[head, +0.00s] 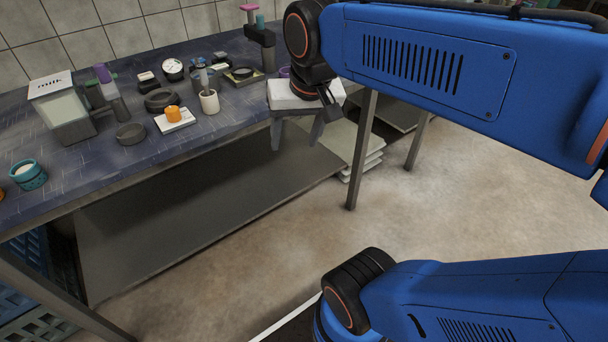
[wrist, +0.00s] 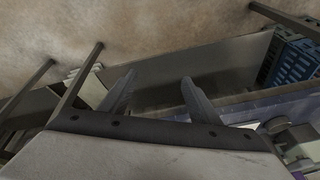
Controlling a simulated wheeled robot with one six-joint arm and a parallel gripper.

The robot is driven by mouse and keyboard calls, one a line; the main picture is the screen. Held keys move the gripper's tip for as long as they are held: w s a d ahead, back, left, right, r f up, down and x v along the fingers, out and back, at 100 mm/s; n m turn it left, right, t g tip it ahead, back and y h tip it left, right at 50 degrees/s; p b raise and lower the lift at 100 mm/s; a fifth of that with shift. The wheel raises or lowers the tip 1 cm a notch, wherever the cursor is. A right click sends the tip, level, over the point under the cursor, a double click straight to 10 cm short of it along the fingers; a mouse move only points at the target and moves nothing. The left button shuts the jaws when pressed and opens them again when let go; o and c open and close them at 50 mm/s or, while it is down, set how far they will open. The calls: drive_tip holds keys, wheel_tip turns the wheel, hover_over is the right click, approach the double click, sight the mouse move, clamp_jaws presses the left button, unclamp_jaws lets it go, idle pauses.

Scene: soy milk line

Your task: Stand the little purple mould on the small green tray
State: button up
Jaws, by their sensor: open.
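A small purple thing (head: 284,71), which looks like the purple mould, stands at the table's right end in the head view, partly hidden by my arm. A small square tray with an olive-green rim (head: 243,77) lies just left of it, with a dark round piece on it. My gripper (head: 297,136) is open and empty, fingers pointing down, in front of the table's right edge. In the wrist view my gripper's two fingers (wrist: 158,78) are spread apart with nothing between them. I cannot make out the mould or the tray in the wrist view.
A white cup (head: 209,101), a white tray (head: 182,125) with an orange mould (head: 173,113), dark round dishes and a milk container (head: 62,110) stand on the table. A pink-topped stand (head: 260,40) is behind. Blue crates (wrist: 291,62) sit below. The floor in front is open.

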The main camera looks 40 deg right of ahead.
drive_tip(key=s+a+f+n+t, duration=0.1)
drive_tip(key=s+f+n, duration=0.3)
drive_tip(key=s+f, duration=0.1)
drive_tip(key=shift+s+a+f, duration=0.2)
drive_tip(key=shift+a+f, duration=0.05)
drive_tip(key=shift+f, duration=0.55)
